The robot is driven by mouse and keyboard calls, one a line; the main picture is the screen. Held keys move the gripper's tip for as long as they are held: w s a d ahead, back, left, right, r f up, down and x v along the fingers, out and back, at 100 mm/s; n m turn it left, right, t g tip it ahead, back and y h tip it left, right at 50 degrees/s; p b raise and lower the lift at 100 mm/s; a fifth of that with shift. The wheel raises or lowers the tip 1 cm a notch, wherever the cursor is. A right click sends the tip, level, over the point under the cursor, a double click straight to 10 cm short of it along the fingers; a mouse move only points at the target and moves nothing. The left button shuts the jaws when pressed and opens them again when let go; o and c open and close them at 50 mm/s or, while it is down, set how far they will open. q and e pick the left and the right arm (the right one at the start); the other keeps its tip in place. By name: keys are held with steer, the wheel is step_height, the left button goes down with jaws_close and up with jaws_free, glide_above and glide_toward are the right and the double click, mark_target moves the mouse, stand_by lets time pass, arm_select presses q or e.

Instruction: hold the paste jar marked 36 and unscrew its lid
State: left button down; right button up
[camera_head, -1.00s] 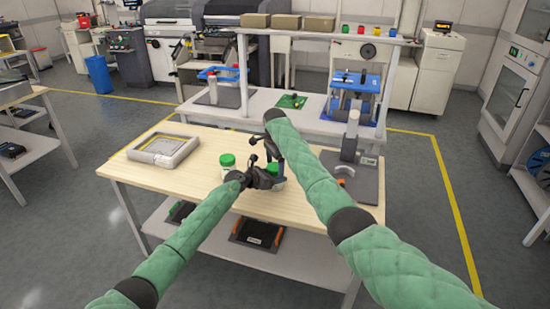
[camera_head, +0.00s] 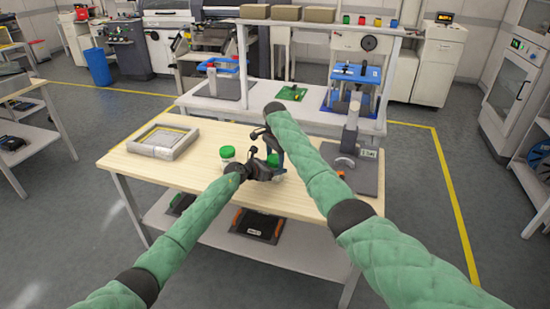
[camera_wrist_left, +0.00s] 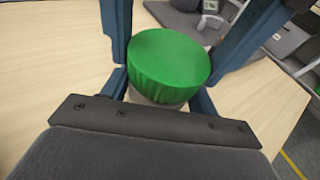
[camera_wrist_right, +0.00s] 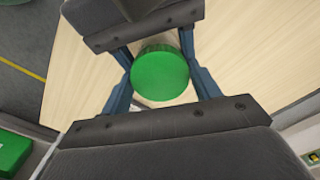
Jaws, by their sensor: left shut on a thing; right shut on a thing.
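A paste jar with a ribbed green lid (camera_head: 271,158) stands at the table's front middle, largely hidden by my grippers in the head view. Its pale body (camera_wrist_left: 152,98) shows under the lid (camera_wrist_left: 168,58) in the left wrist view. My left gripper (camera_head: 268,169) is shut on the jar's body from the side. My right gripper (camera_wrist_right: 160,80) comes from above and is shut on the lid. The lid sits on the jar. No number is readable. A second jar with a green lid (camera_head: 227,153) stands just left of my left gripper.
A grey tray-like frame (camera_head: 163,142) lies on the table's left. A grey stand with an upright post (camera_head: 350,140) is at the right. Behind is a white bench (camera_head: 225,106) with a shelf. Bare wood (camera_head: 120,160) is free at the front left.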

steer(key=n, duration=0.5)
steer(key=shift+n, duration=0.4)
steer(key=n, duration=0.6)
steer(key=o, duration=1.1)
steer(key=shift+a, duration=0.1)
steer(key=shift+r, duration=0.1)
